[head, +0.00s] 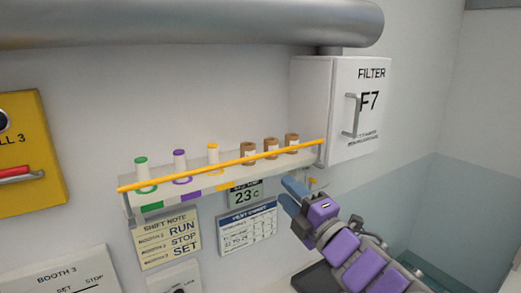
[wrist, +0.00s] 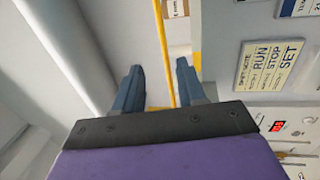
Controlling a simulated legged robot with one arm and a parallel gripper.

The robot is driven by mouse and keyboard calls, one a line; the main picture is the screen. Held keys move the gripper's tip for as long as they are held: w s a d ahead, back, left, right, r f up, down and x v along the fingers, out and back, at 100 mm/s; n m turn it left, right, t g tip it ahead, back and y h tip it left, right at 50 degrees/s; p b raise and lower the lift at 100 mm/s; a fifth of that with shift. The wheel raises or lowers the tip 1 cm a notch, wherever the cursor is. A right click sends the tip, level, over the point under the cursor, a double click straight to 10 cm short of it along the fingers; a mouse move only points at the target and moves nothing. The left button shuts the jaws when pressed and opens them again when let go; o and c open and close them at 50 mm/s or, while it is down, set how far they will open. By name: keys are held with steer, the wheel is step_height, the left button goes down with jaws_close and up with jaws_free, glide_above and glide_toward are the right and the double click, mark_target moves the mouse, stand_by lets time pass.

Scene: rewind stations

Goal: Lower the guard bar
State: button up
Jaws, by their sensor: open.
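The guard bar (head: 225,164) is a long orange-yellow rod across the front of a wall shelf (head: 165,200), raised above the shelf's front edge on grey end brackets. My gripper (head: 290,190) is open and empty, below and in front of the bar's right part. In the wrist view the bar (wrist: 164,50) runs lengthwise up the picture and lines up with the gap between my two blue-grey fingers (wrist: 160,68). I cannot tell from this view how far the bar lies beyond the fingertips.
Several spools and brown jars (head: 270,147) stand on the shelf behind the bar. A white filter cabinet (head: 345,110) with a handle is at the right. A thick grey pipe (head: 200,22) runs above. Shift note (head: 170,241) and event sheet (head: 247,227) hang below.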

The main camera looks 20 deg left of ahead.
glide_toward(252, 159)
steer(key=w+a, duration=0.2)
steer(key=a, duration=0.3)
steer(key=w, duration=0.1)
steer(key=w+a+r+p, duration=0.1)
steer(key=w, duration=0.1)
steer(key=shift+w+a+r+p, duration=0.25)
steer(key=shift+w+r+p, duration=0.05)
steer(key=shift+w+r, duration=0.1)
steer(key=x, duration=0.3)
steer(key=shift+a+f, duration=0.15)
steer(key=shift+a, duration=0.75)
steer(key=shift+d, duration=0.8)
steer(key=c, duration=0.3)
steer(key=shift+d, duration=0.1)
steer(key=shift+c, duration=0.9)
jaws_close()
